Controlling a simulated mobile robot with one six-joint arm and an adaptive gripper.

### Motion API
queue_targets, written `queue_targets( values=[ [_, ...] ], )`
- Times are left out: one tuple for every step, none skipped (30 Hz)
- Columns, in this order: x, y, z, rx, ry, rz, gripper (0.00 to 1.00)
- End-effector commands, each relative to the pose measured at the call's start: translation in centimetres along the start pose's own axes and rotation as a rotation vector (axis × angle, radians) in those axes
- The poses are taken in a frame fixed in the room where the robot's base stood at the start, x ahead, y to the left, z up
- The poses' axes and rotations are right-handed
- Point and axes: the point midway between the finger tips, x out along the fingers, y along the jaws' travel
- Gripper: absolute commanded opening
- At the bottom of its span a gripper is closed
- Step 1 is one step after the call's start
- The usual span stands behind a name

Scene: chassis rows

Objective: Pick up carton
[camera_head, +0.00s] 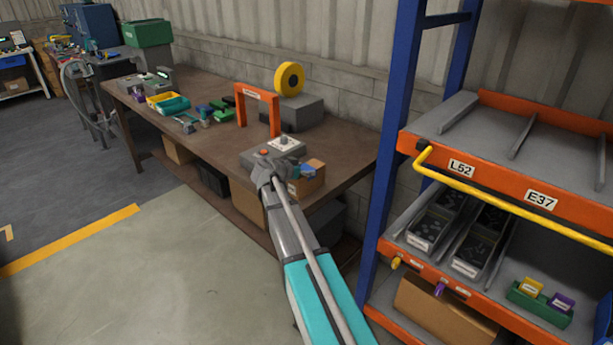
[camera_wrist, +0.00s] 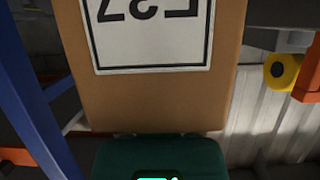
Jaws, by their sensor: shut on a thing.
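A plain brown carton (camera_wrist: 155,102) fills the middle of the wrist view. A white label with dark characters shows upside down on its face, cut off by the top edge. My gripper (camera_wrist: 160,142), a dark green part with a lit strip, is at the bottom of that view, right against the carton's edge. It is shut on the carton; the fingertips are not clearly visible. In the head view, my arm reaches over the near right end of the bench and mostly hides the gripper. I cannot tell the held carton there for sure.
The brown workbench (camera_head: 343,180) carries a grey control box (camera_head: 290,150), an orange frame (camera_head: 240,105), a yellow roll (camera_head: 289,78) and several small parts. A rack with a blue post (camera_head: 392,130) and orange shelf edges stands close at right. The floor at left is clear.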

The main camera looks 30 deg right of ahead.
Motion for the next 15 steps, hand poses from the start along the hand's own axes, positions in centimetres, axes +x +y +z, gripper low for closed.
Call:
queue_targets(
  values=[
    [0.0, 0.0, 0.0, 0.001, -0.001, -0.001, 0.21],
    [0.0, 0.0, 0.0, 0.001, -0.001, -0.001, 0.21],
    [0.0, 0.0, -0.1, 0.001, -0.001, -0.001, 0.21],
    [0.0, 0.0, -0.1, 0.001, -0.001, -0.001, 0.21],
    [-0.1, 0.0, -0.2, 0.001, -0.001, -0.001, 0.21],
    [-0.1, 0.0, -0.3, 0.001, 0.000, -0.001, 0.21],
    [-0.1, 0.0, -0.4, 0.001, 0.000, -0.001, 0.21],
    [-0.2, 0.0, -0.5, 0.001, 0.000, -0.001, 0.21],
    [-0.2, 0.0, -0.6, 0.001, 0.000, 0.000, 0.21],
    [-0.3, 0.0, -0.8, 0.001, 0.000, 0.000, 0.21],
    [-0.3, 0.0, -0.9, 0.001, 0.000, 0.000, 0.21],
    [-0.4, 0.0, -1.1, 0.001, 0.000, 0.000, 0.21],
    [-0.5, 0.0, -1.3, 0.001, 0.000, 0.000, 0.21],
    [-0.6, 0.0, -1.5, 0.001, 0.000, 0.000, 0.21],
    [-0.7, 0.0, -1.8, 0.001, 0.000, 0.000, 0.21]
  ],
)
